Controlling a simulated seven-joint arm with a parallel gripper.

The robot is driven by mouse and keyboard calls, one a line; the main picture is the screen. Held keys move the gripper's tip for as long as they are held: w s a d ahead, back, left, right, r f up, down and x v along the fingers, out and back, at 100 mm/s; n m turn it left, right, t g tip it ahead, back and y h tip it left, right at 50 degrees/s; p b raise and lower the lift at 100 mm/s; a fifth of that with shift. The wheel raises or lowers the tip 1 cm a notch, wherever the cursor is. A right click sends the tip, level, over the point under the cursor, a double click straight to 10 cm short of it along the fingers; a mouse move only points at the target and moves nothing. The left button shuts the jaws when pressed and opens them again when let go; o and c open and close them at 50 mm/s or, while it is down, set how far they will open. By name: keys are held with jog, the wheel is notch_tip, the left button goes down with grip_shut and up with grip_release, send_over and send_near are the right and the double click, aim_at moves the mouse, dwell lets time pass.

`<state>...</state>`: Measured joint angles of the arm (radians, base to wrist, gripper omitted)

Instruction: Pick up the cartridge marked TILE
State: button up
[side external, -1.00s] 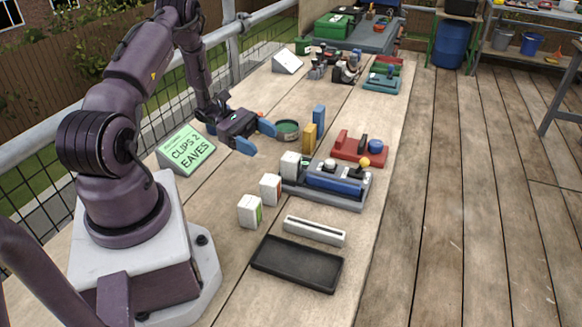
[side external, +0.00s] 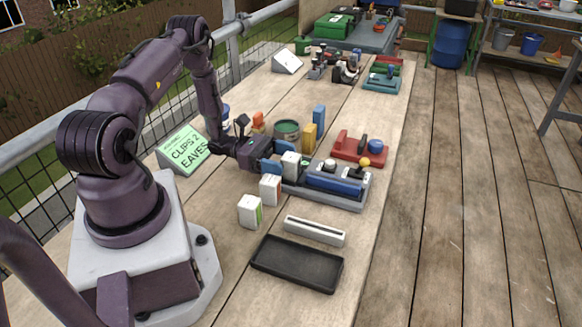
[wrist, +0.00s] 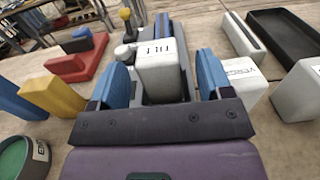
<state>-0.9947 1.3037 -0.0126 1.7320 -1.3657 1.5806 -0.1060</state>
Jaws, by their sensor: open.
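A white cartridge (wrist: 155,70) with black letters on top that look like "TIL", the last part hard to read, stands upright in the wrist view. It also shows in the side external view (side external: 291,164), at the near left end of a grey device (side external: 335,198) with a blue bar. My gripper (side external: 277,160) is open and low beside it. In the wrist view, its blue fingers (wrist: 160,78) stand on either side of the cartridge, with gaps visible. The cartridge's lower part is hidden by my gripper. Two more white cartridges (side external: 271,188) (side external: 249,210) stand nearer the camera.
A black tray (side external: 297,263) and a pale slotted bar (side external: 314,230) lie in front. A red fixture (side external: 358,150), a yellow block (side external: 309,138), a blue block (side external: 319,115) and a green tin (side external: 286,129) stand beyond. A sign reading CLIPS 2 EAVES (side external: 182,150) is at left.

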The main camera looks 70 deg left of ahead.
aim_at(299, 161)
jog(key=x, duration=0.4)
jog(key=shift+w+d+r, duration=0.1)
jog(key=shift+w+r, duration=0.1)
jog(key=shift+r, duration=0.05)
jog(key=c, duration=1)
